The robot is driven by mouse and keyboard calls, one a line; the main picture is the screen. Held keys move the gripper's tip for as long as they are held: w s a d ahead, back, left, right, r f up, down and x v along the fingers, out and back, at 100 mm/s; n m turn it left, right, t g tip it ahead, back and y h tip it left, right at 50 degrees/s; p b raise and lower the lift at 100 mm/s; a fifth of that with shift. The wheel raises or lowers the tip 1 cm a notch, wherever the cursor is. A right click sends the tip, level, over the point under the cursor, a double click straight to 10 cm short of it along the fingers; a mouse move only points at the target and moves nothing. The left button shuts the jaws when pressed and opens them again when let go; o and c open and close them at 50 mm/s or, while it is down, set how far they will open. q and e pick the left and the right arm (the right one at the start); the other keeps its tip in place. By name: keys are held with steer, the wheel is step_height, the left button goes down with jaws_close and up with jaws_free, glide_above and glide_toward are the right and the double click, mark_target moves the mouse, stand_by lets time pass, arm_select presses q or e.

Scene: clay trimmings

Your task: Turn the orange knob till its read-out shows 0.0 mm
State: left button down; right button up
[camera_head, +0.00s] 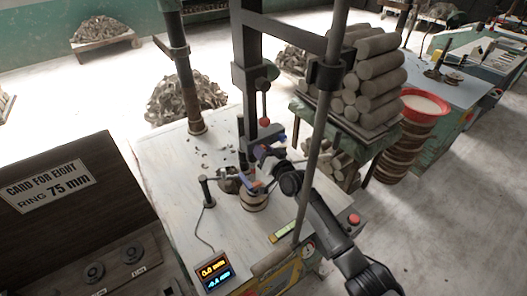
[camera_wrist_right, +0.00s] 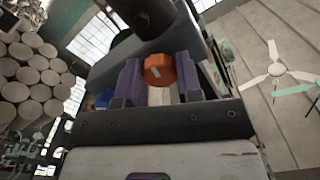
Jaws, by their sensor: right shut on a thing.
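The orange knob (camera_wrist_right: 158,69) shows in the right wrist view between the two purple fingers of my right gripper (camera_wrist_right: 159,82), which is shut on it. In the head view my right gripper (camera_head: 262,168) is at the upright frame over the pale table, and the knob is largely hidden there. The read-out (camera_head: 213,270) is a small dark box near the table's front edge. Its upper orange line looks like 0.0 mm; its lower blue line looks like a small negative value, with digits hard to read. My left gripper is not in view.
A round wooden piece (camera_head: 254,201) stands under my right gripper. A short dark post (camera_head: 207,191) is to its left. The table's left part (camera_head: 165,175) is mostly clear.

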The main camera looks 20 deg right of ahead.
steer(key=shift+m, duration=0.4)
steer(key=o, duration=0.9)
steer(key=shift+s, duration=0.1)
steer(key=shift+p+v, duration=0.55)
steer(key=shift+v, duration=6.3)
steer(key=shift+d, duration=0.1)
